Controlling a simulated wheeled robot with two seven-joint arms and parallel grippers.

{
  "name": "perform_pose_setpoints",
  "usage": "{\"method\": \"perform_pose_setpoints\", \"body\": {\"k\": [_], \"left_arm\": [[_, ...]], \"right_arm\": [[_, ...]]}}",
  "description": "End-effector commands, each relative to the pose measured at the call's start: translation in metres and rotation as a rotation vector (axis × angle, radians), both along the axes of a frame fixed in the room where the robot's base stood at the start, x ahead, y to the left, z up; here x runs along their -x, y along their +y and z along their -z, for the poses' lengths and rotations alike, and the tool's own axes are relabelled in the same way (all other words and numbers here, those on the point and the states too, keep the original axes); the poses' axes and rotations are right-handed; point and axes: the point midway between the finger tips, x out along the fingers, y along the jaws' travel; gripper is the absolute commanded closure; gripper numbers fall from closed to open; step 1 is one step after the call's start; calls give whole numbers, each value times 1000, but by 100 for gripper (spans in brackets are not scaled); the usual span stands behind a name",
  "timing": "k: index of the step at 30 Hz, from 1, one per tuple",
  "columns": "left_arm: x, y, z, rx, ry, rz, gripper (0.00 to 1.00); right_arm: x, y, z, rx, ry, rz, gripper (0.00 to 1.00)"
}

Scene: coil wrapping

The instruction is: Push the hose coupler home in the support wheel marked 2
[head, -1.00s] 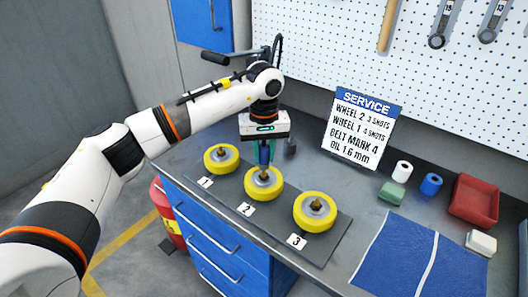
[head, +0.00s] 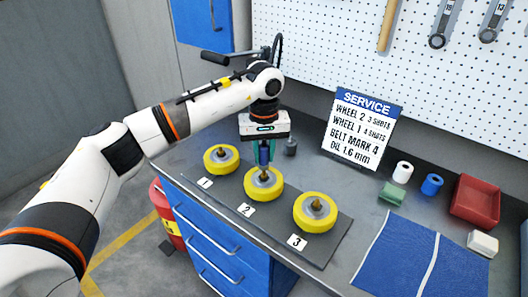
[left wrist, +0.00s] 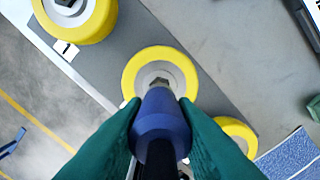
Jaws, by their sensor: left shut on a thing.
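Three yellow support wheels with metal hubs and brass fittings lie on a dark mat. The wheel marked 2 (head: 250,193) is in the middle, between wheel 1 (head: 214,166) and wheel 3 (head: 302,220). My left gripper (head: 264,157) points down above wheel 2, its green fingers shut on the blue hose coupler. In the left wrist view the coupler (left wrist: 161,125) sits between both fingers (left wrist: 161,138), with its tip at the hub of wheel 2 (left wrist: 134,72). I cannot tell how far the coupler is on the fitting. My right gripper is not in view.
A service sign (head: 362,128) stands behind the mat (head: 328,246). A white roll (head: 402,172), a blue roll (head: 431,184), a green block (head: 391,194), a red bin (head: 476,201) and a blue cloth (head: 395,255) are on the right. A small dark object (head: 290,147) stands behind the gripper.

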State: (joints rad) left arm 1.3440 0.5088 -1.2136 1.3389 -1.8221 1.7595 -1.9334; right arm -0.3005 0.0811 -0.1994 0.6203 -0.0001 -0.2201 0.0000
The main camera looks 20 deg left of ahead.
Motion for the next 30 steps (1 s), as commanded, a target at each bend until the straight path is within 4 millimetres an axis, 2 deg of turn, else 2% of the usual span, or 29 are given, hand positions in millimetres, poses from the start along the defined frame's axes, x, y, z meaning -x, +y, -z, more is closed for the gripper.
{"method": "perform_pose_setpoints", "body": {"k": [30], "left_arm": [[0, 0, 23, 0, 0, 0, 100]], "right_arm": [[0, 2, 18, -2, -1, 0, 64]]}}
